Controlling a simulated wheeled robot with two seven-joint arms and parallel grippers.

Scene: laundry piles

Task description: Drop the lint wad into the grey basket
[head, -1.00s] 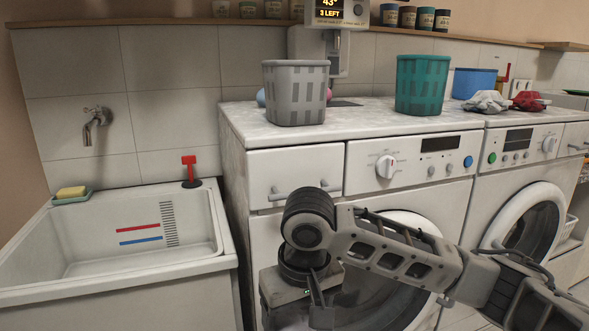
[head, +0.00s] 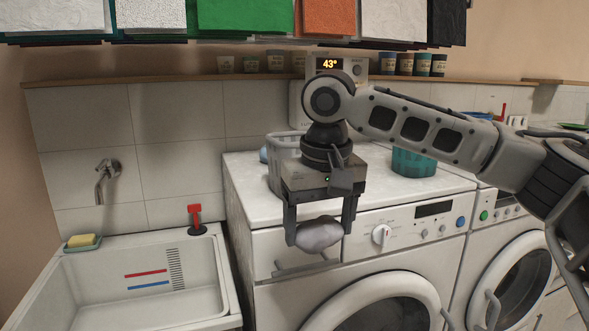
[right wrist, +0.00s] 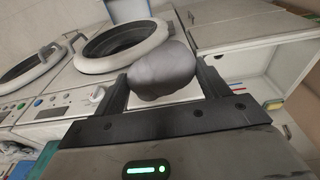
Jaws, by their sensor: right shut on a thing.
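The lint wad (head: 319,234) is a smooth grey lump between the fingers of my right gripper (head: 320,226), which is shut on it. It hangs in front of the washer's top drawer panel. In the right wrist view the lint wad (right wrist: 162,72) fills the space between the fingertips. The grey basket (head: 284,142) stands on the left washer's top, behind my gripper. My arm and gripper hide much of it, and its inside cannot be seen. My left gripper is not in view.
A teal basket (head: 413,163) stands on the washer top to the right, partly behind my arm. A sink (head: 140,285) with a yellow sponge (head: 81,240) and a red-handled plunger (head: 195,215) is at left. Folded cloths (head: 245,17) line a shelf overhead.

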